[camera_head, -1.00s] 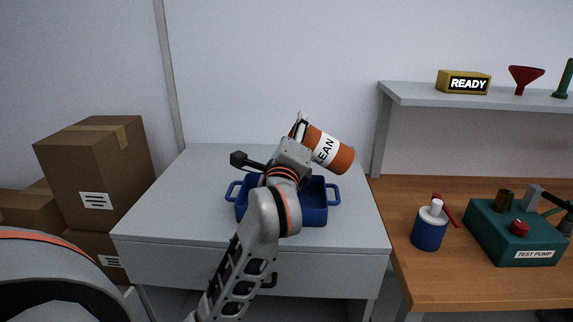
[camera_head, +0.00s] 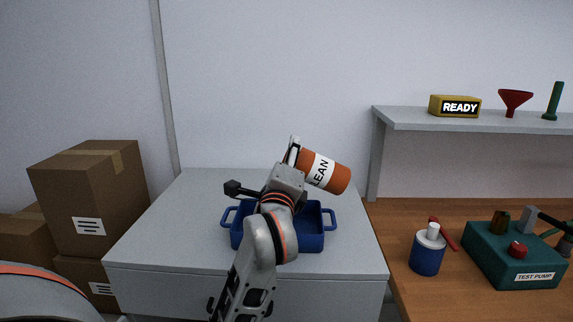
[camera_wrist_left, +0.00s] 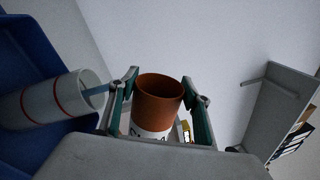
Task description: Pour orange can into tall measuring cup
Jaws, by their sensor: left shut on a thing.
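An orange can (camera_head: 334,176) with a white label reading "…EAN" is tilted in the air above the right part of the blue tray in the head view. My left gripper (camera_head: 292,154) is shut around it. In the left wrist view the can (camera_wrist_left: 158,100) sits between the two fingers of my left gripper (camera_wrist_left: 160,92), and its open rim shows; its contents cannot be made out. A tall pale cup with red rings (camera_wrist_left: 50,98) is at the left of that view, beside the can and apart from it. My arm hides this cup in the head view. My right gripper is not in view.
The blue tray (camera_head: 318,243) stands on a grey cabinet (camera_head: 150,245) with clear room around it. Cardboard boxes (camera_head: 85,190) are at left. At right, a wooden bench (camera_head: 400,215) holds a blue bottle (camera_head: 427,255) and a green test pump (camera_head: 515,260) below a shelf (camera_head: 480,120).

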